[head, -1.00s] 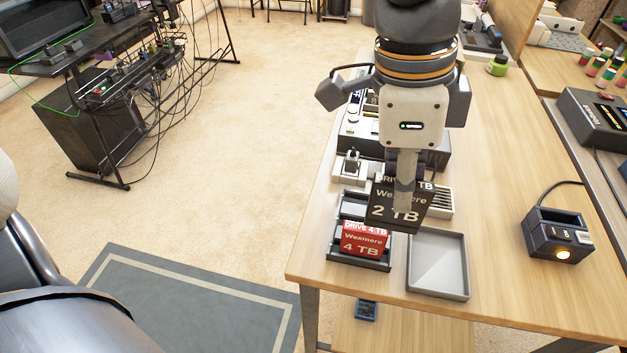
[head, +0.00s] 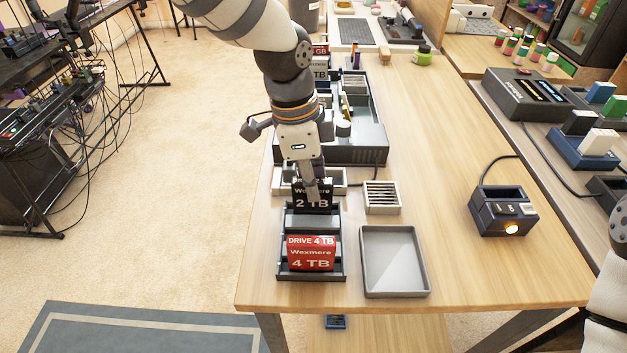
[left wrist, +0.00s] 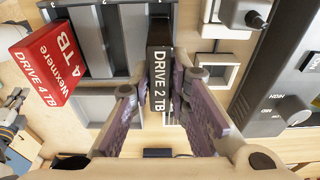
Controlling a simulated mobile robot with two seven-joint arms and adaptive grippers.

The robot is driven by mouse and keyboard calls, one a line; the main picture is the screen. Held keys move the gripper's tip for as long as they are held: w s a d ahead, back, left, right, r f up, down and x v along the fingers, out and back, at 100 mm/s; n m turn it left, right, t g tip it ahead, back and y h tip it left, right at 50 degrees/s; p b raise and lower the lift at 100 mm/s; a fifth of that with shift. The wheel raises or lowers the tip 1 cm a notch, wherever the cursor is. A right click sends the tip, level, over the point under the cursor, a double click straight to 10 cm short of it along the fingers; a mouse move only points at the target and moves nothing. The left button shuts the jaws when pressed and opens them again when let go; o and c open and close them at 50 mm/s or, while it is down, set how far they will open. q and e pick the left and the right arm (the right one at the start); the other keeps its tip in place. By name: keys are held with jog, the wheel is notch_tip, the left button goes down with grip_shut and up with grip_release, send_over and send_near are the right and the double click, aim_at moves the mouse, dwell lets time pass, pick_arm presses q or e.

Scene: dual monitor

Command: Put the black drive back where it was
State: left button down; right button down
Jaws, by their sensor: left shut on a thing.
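The black drive (head: 302,201), labelled 2 TB, is upright at the far end of the dark drive rack (head: 284,257). It also shows in the left wrist view (left wrist: 159,65), beside the rack's grey slots. I cannot tell whether its lower edge is inside the rack or just above it. My left gripper (head: 318,187) is shut on the black drive from above and hides part of its label. The red 4 TB drive (head: 311,258) stands in the near part of the rack. My right arm shows at the right edge, but its gripper is out of view.
A grey empty tray (head: 395,262) lies right of the rack. A pale slotted box (head: 381,197) stands behind the tray. A dark dock with a lit lamp (head: 503,211) stands farther right. A grey device (head: 358,147) is behind the rack. Bare tabletop lies between tray and dock.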

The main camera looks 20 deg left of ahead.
pick_arm(q)
jog(key=shift+f, duration=0.15)
jog(key=shift+f, duration=0.15)
jog(key=c, duration=1.5)
grip_release()
jog(key=shift+c, duration=0.2)
notch_tip(320, 180, up, 12)
jog(key=a+p, duration=0.1)
jog(key=shift+s+a, duration=0.25)
jog(key=shift+a, duration=0.1)
